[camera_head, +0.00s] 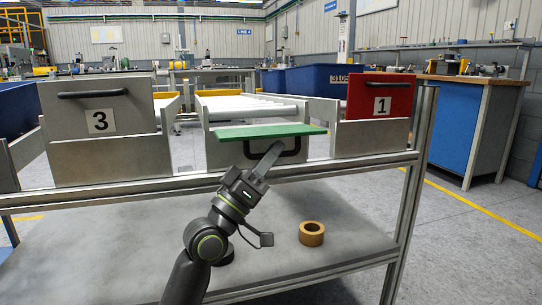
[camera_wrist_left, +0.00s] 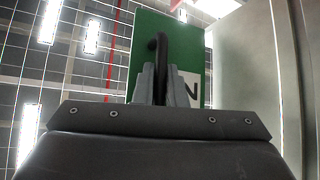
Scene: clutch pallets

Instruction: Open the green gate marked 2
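The green gate (camera_head: 268,131) shows nearly edge-on in the head view, tilted to about level, with its black handle (camera_head: 290,151) under it. In the left wrist view the green panel (camera_wrist_left: 143,45) fills the middle, with part of its number 2 (camera_wrist_left: 190,92) showing beside the fingers. My left gripper (camera_head: 268,158) reaches up from below to the handle. In the left wrist view its fingers (camera_wrist_left: 165,85) are closed around the black handle (camera_wrist_left: 158,45). My right gripper is in neither view.
The grey gate marked 3 (camera_head: 98,104) stands upright at left, and the red gate marked 1 (camera_head: 380,96) stands upright at right. A tape roll (camera_head: 311,233) lies on the lower shelf (camera_head: 120,245). A frame post (camera_head: 412,205) stands at the right.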

